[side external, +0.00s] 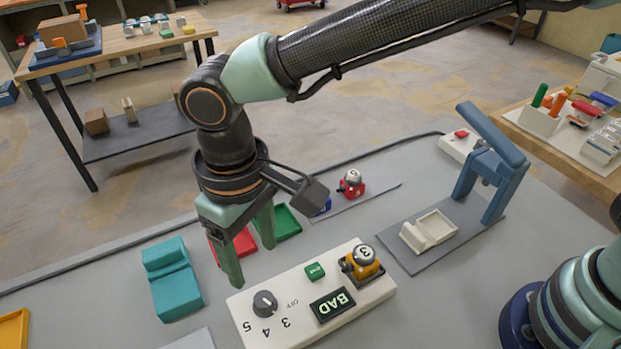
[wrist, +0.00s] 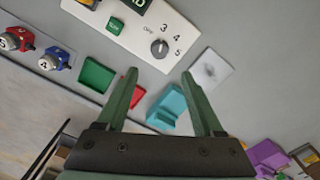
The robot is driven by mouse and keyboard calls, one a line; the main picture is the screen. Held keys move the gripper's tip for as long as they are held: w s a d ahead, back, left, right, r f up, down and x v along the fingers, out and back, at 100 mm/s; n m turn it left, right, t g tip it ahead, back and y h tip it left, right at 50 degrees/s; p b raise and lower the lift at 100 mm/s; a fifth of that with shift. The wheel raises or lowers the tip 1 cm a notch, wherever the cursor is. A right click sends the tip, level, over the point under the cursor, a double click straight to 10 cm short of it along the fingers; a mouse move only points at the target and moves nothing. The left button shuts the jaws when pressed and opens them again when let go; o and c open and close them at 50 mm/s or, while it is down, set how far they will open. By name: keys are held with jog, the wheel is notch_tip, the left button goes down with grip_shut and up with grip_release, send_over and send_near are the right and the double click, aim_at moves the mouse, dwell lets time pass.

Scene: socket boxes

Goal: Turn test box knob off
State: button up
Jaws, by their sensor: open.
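The white test box (side external: 312,300) lies on the grey table below my gripper. Its dark round knob (side external: 265,303) is near the left end, with marks OFF, 3, 4 and 5 around it. In the wrist view the knob (wrist: 159,47) is ahead of the fingertips, its white pointer line near the 3 and 4 side; the exact setting is hard to tell. The box also has a green button (side external: 315,271), a display reading BAD (side external: 332,305) and an orange socket piece marked 3 (side external: 362,263). My gripper (side external: 250,262) is open and empty, above and behind the knob, apart from it.
A teal block (side external: 173,280) stands left of the box. Red (wrist: 133,100) and green (wrist: 97,75) trays lie behind it, with red (side external: 351,184) and blue (wrist: 54,59) socket pieces nearby. A blue press (side external: 490,165) stands at the right.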

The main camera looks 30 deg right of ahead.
aim_at(264, 299)
notch_tip(264, 299, down, 12)
jog(key=shift+r, duration=0.15)
dwell(0.3)
grip_shut()
